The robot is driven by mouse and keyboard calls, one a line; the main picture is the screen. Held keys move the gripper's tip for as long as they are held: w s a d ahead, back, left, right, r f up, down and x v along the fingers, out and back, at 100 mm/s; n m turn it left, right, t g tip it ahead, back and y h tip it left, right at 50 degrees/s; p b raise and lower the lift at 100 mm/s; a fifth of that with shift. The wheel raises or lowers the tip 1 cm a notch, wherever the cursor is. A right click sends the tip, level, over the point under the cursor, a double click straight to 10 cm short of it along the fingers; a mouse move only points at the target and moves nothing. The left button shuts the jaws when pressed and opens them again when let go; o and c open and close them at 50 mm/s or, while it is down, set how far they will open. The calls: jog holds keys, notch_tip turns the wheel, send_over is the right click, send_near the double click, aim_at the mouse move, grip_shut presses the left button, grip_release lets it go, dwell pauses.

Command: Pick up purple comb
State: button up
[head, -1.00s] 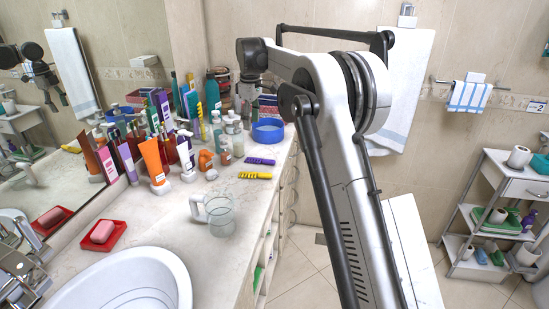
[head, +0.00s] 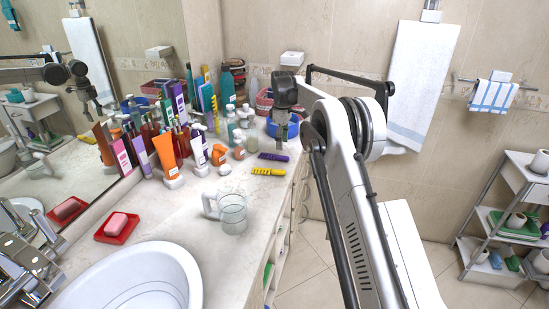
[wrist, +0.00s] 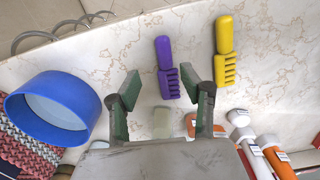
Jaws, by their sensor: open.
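The purple comb (head: 273,157) lies flat on the vanity counter near its right edge in the head view. In the wrist view the purple comb (wrist: 167,68) lies just beyond the fingertips, its toothed end towards my gripper and a little right of centre between the fingers. My gripper (wrist: 165,88) is open and empty, with green-padded fingers. In the head view my gripper (head: 281,142) hangs by the blue bowl, behind the comb; its fingertips are hard to make out there.
A yellow comb (head: 268,172) lies beside the purple one. A blue bowl (wrist: 52,108) and a woven basket (wrist: 25,150) stand left in the wrist view. Several bottles and tubes (head: 165,155) crowd the mirror side. A glass mug (head: 232,212) stands nearer the sink.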

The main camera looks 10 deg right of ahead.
aim_at(281, 156)
jog(key=shift+s+a+f+p, duration=0.1)
jog(key=shift+f+p, duration=0.05)
jog(key=shift+f, duration=0.95)
jog(key=shift+s+f+p, duration=0.15)
jog(key=shift+f+p, duration=0.05)
jog(key=shift+f, duration=0.85)
jog(key=shift+s+a+f+p, duration=0.1)
jog(key=shift+f+p, duration=0.05)
jog(key=shift+f, duration=0.95)
jog(key=c, duration=1)
